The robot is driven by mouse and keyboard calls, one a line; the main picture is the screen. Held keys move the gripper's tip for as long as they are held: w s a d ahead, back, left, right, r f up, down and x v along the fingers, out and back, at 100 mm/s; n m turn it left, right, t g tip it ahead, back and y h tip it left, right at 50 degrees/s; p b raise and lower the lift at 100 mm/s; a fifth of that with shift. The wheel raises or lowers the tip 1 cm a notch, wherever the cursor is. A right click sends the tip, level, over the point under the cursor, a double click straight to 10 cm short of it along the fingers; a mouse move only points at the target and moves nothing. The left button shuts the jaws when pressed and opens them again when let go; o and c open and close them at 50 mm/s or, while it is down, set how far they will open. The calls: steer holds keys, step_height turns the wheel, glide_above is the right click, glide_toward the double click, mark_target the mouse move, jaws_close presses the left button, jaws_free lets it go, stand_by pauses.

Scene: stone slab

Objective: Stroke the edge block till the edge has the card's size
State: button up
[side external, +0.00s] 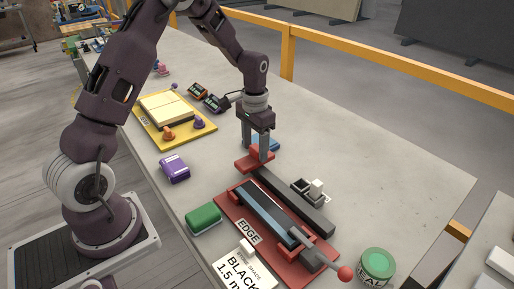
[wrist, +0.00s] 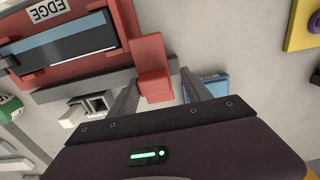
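A red block (side external: 250,164) stands at the far end of a dark grey rail (side external: 290,203); I take it for the edge block. My gripper (side external: 257,153) is down at this block, and in the wrist view its fingers (wrist: 158,88) stand apart on both sides of the red block (wrist: 154,62). Whether they touch it is unclear. A dark slab with a blue-grey top (side external: 266,212) lies in a red fixture (side external: 229,213) labelled EDGE, beside the rail. The white card (side external: 233,269), cut off by the frame, reads BLACK 1.5 m; its size text is partly hidden. The slab's exact edge size cannot be read.
A red-knobbed lever (side external: 344,273) and a green tin (side external: 377,264) stand at the near end. A green block (side external: 203,218), a purple box (side external: 174,169) and a yellow board (side external: 190,139) lie left. A small black-and-white item (side external: 311,190) sits right of the rail.

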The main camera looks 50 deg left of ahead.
mark_target(257, 148)
steer(key=shift+d, duration=0.15)
steer(key=shift+r, duration=0.2)
step_height(257, 148, up, 7)
steer(key=shift+f, duration=0.15)
steer(key=shift+d, duration=0.3)
step_height(257, 148, down, 7)
steer(key=shift+f, duration=0.1)
jaws_close()
stand_by(0.4)
